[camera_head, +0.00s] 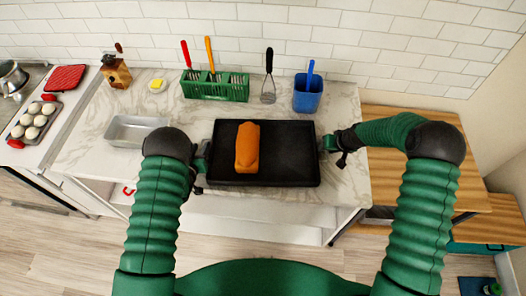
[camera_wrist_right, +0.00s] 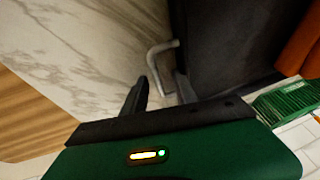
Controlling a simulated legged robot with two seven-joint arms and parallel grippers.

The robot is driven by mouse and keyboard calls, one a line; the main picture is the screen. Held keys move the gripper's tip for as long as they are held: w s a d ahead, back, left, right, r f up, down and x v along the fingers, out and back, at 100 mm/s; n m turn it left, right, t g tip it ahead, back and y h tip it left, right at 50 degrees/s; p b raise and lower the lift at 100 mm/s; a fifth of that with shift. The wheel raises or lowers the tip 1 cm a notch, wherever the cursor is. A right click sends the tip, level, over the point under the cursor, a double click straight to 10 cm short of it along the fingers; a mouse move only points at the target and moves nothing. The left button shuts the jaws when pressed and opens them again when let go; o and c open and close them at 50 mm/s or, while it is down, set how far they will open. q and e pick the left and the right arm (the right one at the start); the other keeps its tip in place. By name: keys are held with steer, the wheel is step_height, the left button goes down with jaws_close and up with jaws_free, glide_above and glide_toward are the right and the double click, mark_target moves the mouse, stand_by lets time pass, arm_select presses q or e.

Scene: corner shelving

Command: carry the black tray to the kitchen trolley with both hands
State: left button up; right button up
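The black tray (camera_head: 300,170) lies on the marble counter with an orange loaf-shaped item (camera_head: 247,147) on it. My left gripper (camera_head: 203,163) is at the tray's left end; its fingers are small and dark, and their gap cannot be made out. My right gripper (camera_head: 336,148) is at the right end. In the right wrist view, its two dark fingers (camera_wrist_right: 162,92) stand apart, with the tray's grey bar handle (camera_wrist_right: 158,57) between or just beyond their tips. A wooden-topped unit (camera_head: 468,185) stands right of the counter; I cannot tell whether it is the kitchen trolley.
A green rack (camera_head: 225,91), a whisk (camera_head: 268,85) and a blue container (camera_head: 308,97) stand behind the tray. A metal pan (camera_head: 132,130) is left of it. The counter's front edge is close below the tray. Floor (camera_head: 245,240) shows in front.

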arm_select(q)
steer(key=shift+d+r, duration=0.1)
steer(key=shift+d, duration=0.1)
arm_select(e)
steer(key=shift+d, duration=0.2)
arm_select(q)
steer(key=shift+c, duration=0.5)
arm_select(e)
steer(key=shift+c, duration=0.5)
arm_select(q)
jaws_close()
arm_select(e)
jaws_close()
arm_select(q)
steer(key=shift+a, duration=0.1)
arm_select(e)
steer(key=shift+w+r, duration=0.1)
